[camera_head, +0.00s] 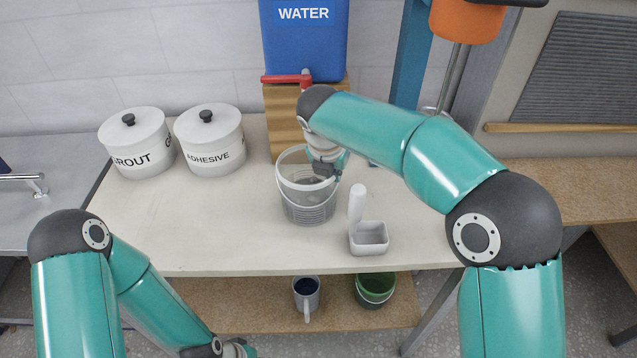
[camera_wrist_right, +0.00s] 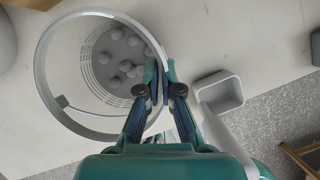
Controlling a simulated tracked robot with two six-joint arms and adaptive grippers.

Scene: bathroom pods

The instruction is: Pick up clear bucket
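The clear bucket (camera_head: 308,208) stands upright on the white-topped table, below the water tank. Its round rim shows from above in the right wrist view (camera_wrist_right: 48,88), with several grey lumps or a textured bottom inside. My right gripper (camera_head: 327,172) is at the right side of the bucket's rim. In the right wrist view its two fingers (camera_wrist_right: 160,82) are close together, one on each side of the rim, and look shut on it. The exact contact is partly hidden by the fingers. My left gripper (camera_head: 238,348) shows only partly at the bottom edge, low and away from the bucket.
A white scoop-like tray with an upright handle (camera_head: 369,238) stands close right of the bucket. Grout (camera_head: 138,150) and adhesive (camera_head: 210,150) pots stand left. The blue water tank (camera_head: 305,45) with a red tap is behind. A mug (camera_head: 307,292) and green bucket (camera_head: 375,287) sit on the lower shelf.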

